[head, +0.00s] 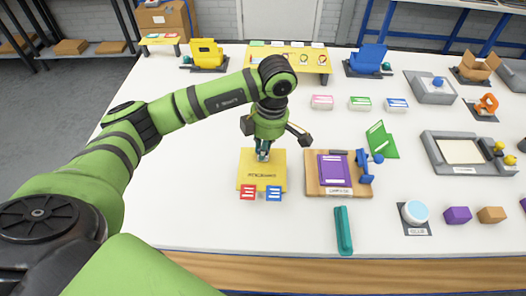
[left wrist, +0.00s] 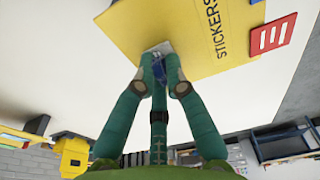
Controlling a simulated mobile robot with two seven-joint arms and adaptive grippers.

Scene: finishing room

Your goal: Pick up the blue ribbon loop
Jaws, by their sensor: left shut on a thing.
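My left gripper (head: 262,154) points down over the yellow stickers pad (head: 248,182), near its back edge. In the left wrist view, its green fingers (left wrist: 160,66) are closed together on a small blue thing (left wrist: 157,70). A pale patch shows at the fingertips. The fingers hide most of the blue thing, so I cannot tell for sure that it is the ribbon loop. No other clear blue loop shows. My right gripper is not in view.
A red card (head: 248,192) and a blue card (head: 274,194) lie at the pad's front edge. To the right are a wooden board with a purple sheet (head: 334,169), a blue tool (head: 366,168) and a green folded card (head: 381,140). The table's left part is clear.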

